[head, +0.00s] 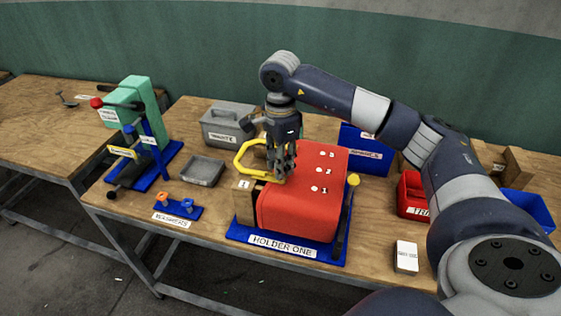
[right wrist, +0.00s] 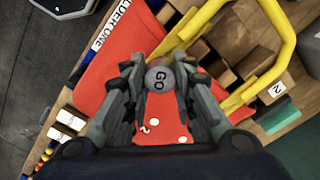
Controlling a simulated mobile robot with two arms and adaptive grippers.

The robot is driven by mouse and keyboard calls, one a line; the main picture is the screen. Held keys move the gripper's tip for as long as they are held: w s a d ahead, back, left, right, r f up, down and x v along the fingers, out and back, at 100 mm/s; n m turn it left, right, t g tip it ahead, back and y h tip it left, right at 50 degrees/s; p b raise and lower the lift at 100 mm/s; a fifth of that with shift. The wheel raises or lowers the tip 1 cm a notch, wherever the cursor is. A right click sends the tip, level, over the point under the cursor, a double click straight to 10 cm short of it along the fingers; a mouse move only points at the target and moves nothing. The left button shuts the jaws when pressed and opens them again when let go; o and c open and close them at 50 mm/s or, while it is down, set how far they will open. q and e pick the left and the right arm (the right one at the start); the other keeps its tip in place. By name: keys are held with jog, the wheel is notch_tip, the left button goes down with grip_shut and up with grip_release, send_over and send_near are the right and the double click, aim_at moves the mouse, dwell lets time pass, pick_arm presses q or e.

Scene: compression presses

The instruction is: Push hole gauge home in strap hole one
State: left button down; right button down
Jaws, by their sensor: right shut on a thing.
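My right gripper (head: 282,176) is over the left part of the red block (head: 290,213), with its fingers pointing down. In the right wrist view the gripper (right wrist: 162,88) is shut on the hole gauge (right wrist: 157,78), whose round grey end reads "GO". The red block lies on the blue base marked "HOLDER ONE" (head: 282,246). White hole spots and number labels (head: 321,172) show on its top. The gauge's lower end is hidden, so I cannot tell whether it is in a hole. My left gripper is not in view.
A yellow loop (head: 238,158) stands close to my right gripper, beside wooden blocks (head: 244,204). A yellow-knobbed lever (head: 346,215) stands right of the red block. Grey trays (head: 201,171), a blue bin (head: 366,150) and a red bin (head: 411,196) surround the holder.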

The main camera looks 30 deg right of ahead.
jog(key=shift+f+b, duration=1.4)
jog(key=shift+f, duration=0.05)
dwell(0.5)
jog(key=c, duration=1.2)
grip_release()
jog(key=shift+c, duration=0.2)
jog(key=shift+r, duration=0.1)
jog(key=shift+r, duration=0.1)
notch_tip(320, 180, up, 12)
jog(key=shift+f, duration=0.2)
